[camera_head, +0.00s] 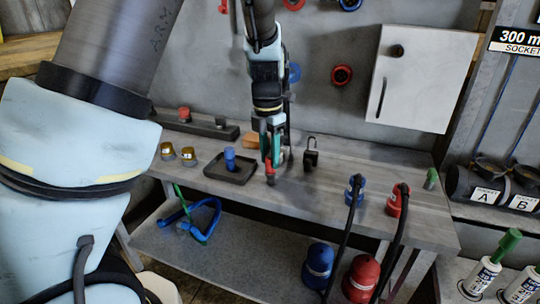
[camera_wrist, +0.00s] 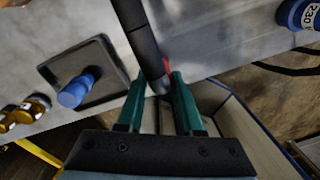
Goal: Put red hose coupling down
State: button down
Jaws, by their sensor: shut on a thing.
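My gripper (camera_head: 268,148) is shut on the red hose coupling (camera_head: 269,168), in front of the bench's back wall. Its dark end points down near the bench's front edge. In the wrist view, between my green fingers (camera_wrist: 158,88), the coupling shows as a dark cylinder (camera_wrist: 145,40) with a sliver of red beside it. I cannot tell whether its lower end touches the bench (camera_head: 325,190). A dark square tray (camera_head: 240,174), left of the gripper, bears an upright blue coupling (camera_head: 230,158); the tray (camera_wrist: 102,52) and blue coupling (camera_wrist: 76,91) also show in the wrist view.
Two yellow-brown fittings (camera_head: 188,156) stand left of the tray. A black padlock (camera_head: 310,158) is close right of the gripper. Further right are blue (camera_head: 355,190) and red (camera_head: 394,205) hose fittings on the bench. Bare bench lies between the padlock and these fittings.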

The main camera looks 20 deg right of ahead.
jog(key=c, duration=0.5)
grip_release()
jog(key=shift+f, duration=0.1)
jog(key=shift+c, duration=0.2)
notch_tip(320, 180, up, 12)
jog(key=w+a+f+m, duration=0.1)
jog(key=a+f+m, duration=0.3)
jog(key=a, duration=0.5)
jog(key=w+a+f+m, duration=0.1)
jog(key=a+m, duration=0.6)
jog(key=a, duration=0.2)
jog(key=s+a+f+m+t, duration=0.1)
jog(key=s+a+f+m, duration=0.1)
jog(key=a+m, duration=0.4)
jog(key=s+a+f+m+t, duration=0.1)
jog(key=s+a+f+m, duration=0.1)
jog(key=s+a+m, duration=0.2)
jog(key=shift+a+f+m+b, duration=0.25)
jog(key=shift+a+m+b, duration=0.1)
jog(key=shift+a+m, duration=0.8)
jog(key=shift+d, duration=0.1)
